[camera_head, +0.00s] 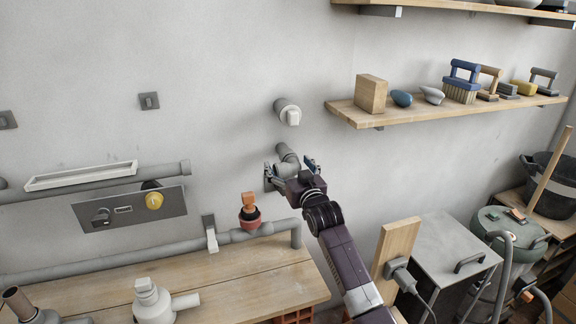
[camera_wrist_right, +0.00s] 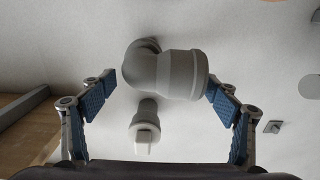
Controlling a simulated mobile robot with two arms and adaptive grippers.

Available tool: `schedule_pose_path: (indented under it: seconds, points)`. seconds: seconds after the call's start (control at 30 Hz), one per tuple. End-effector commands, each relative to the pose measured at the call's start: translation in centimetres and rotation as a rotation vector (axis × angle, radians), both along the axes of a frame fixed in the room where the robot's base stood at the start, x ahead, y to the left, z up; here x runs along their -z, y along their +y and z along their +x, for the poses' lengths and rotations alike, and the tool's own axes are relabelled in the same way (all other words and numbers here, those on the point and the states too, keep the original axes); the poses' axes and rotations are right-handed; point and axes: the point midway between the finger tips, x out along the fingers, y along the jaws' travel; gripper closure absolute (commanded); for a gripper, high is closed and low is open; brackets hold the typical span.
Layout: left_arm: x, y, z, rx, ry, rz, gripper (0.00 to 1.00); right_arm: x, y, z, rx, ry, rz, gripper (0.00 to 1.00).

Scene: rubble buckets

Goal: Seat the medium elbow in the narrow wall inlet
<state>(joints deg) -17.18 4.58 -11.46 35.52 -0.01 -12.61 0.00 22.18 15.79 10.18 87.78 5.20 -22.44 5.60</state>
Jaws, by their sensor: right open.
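A grey elbow (camera_head: 287,155) sits against the wall, its upper end at the wall and its lower part between the fingers of my right gripper (camera_head: 291,168). In the right wrist view the elbow (camera_wrist_right: 172,73) is bent, with one end meeting the wall and a wide collar facing right. My right gripper (camera_wrist_right: 158,92) is open around it; the right finger is very close to the collar and the left finger stands apart. The inlet behind the elbow is hidden, so how deep it sits cannot be told. My left gripper is not in view.
A wall stub with a white plug (camera_head: 289,112) is just above the elbow. A shelf (camera_head: 440,112) with brushes and stones juts out at right. The wooden bench (camera_head: 235,285) carries a white fitting (camera_head: 153,300) at its front. A grey pipe (camera_head: 150,262) runs along the wall.

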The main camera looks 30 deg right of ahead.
Motion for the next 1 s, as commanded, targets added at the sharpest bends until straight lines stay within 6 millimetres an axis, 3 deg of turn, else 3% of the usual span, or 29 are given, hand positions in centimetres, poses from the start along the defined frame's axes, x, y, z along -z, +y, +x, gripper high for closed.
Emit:
schedule_pose_path:
  seconds: [0.27,0.7,1.0]
  points:
    - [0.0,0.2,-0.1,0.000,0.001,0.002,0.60,0.2,0.3,-0.9,-0.001,0.002,0.000,0.19]
    - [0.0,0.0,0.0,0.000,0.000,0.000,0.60,0.2,2.1,-8.5,0.000,0.002,0.000,0.19]
    - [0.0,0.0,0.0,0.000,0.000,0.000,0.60,0.1,2.8,-11.5,0.000,0.002,0.000,0.19]
